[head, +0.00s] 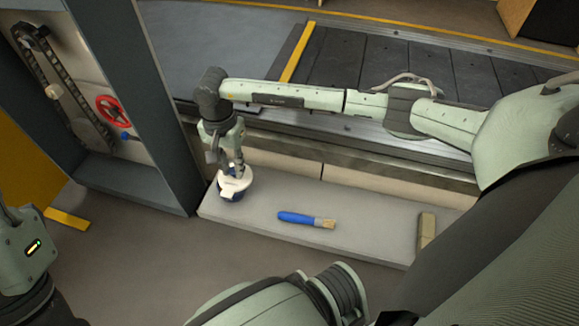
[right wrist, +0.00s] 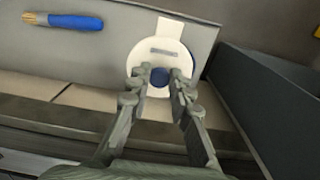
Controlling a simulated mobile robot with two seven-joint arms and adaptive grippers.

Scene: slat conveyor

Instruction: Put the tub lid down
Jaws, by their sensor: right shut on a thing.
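The white tub lid (head: 235,183) is at the left end of a low grey ledge, with dark blue showing beneath it. In the right wrist view the lid (right wrist: 146,50) is round, with a tab at its far edge and a grey slot. My right gripper (head: 233,170) points down over it; in the right wrist view its fingertips (right wrist: 160,78) are at the lid, with a blue round patch between them. It is shut on the lid. Whether the lid touches what is below is hidden. My left gripper is out of view.
A blue-handled brush (head: 296,218) and a tan block (head: 427,229) lie on the grey ledge (head: 370,222), with bare room between them. A dark grey upright (head: 130,100) stands close to the left of the lid. The slat conveyor (head: 400,65) runs behind.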

